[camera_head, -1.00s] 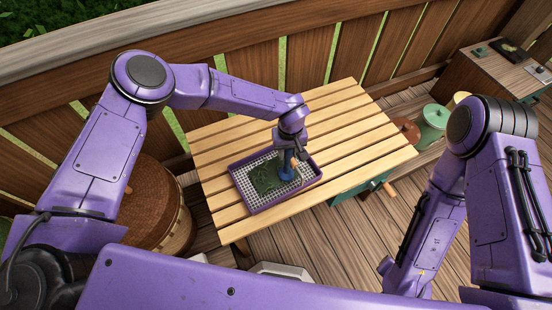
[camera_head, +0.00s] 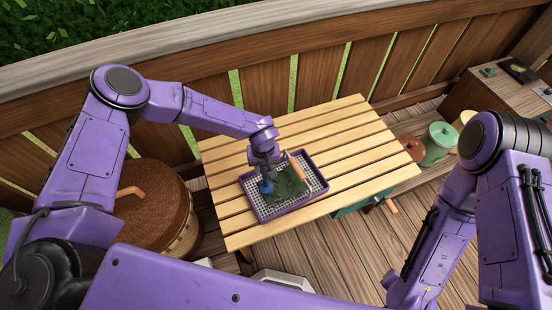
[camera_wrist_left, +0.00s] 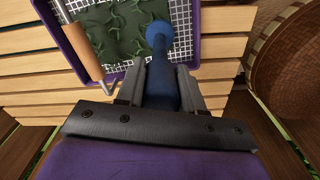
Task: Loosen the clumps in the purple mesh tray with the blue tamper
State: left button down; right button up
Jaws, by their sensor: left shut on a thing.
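The purple mesh tray (camera_head: 297,206) lies on the slatted table, with a white mesh floor and dark green leaf clumps (camera_head: 290,184) spread on it. In the left wrist view the clumps (camera_wrist_left: 130,32) lie left of the tamper's head. My left gripper (camera_head: 266,166) is above the tray's left part, shut on the blue tamper (camera_head: 266,187). The left wrist view shows the tamper (camera_wrist_left: 162,75) between the fingers, its round head over the mesh beside the clumps; whether it touches the mesh I cannot tell. My right gripper is out of view.
A wooden handle (camera_head: 296,167) with a metal hook (camera_wrist_left: 112,88) lies across the tray's edge region, close to the left gripper. The wooden table (camera_head: 340,125) is bare behind and right of the tray. Pots (camera_head: 438,140) stand at the right.

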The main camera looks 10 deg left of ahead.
pick_arm(q)
jog(key=s+a+p, duration=0.3)
jog(key=s+a, duration=0.1)
jog(key=a, duration=0.4)
notch_tip(320, 180, up, 7)
jog(key=p, duration=0.3)
jog(key=shift+w, duration=0.15)
dwell(0.5)
